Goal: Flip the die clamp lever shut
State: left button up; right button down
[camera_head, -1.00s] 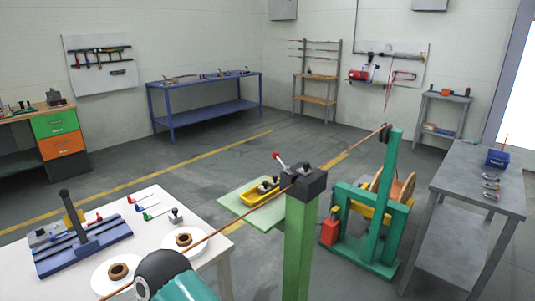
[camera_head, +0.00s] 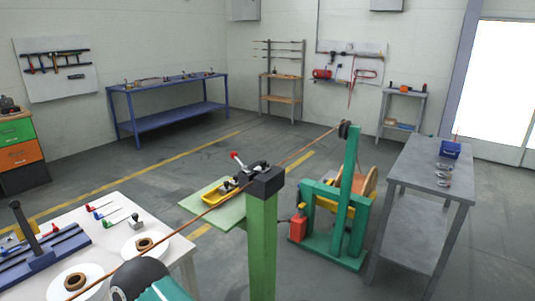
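The die clamp (camera_head: 262,178) is a dark block on top of a green post (camera_head: 262,240). A lever with a red tip (camera_head: 237,158) stands up at a tilt at the clamp's left side, its tip toward the upper left. A copper-coloured wire (camera_head: 200,215) runs past the clamp from the lower left to a pulley on a green stand at the upper right. Neither of my grippers shows in the head view.
A white table (camera_head: 185,252) with spools and small tools is at the lower left. A green stand (camera_head: 350,195) with a reel and a grey table (camera_head: 425,165) are at the right. Open floor lies beyond.

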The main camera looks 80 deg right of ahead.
aim_at(233, 155)
jog(key=z, duration=0.1)
jog(key=k, duration=1.55)
jog(key=z, duration=1.35)
jog(key=i, duration=1.7)
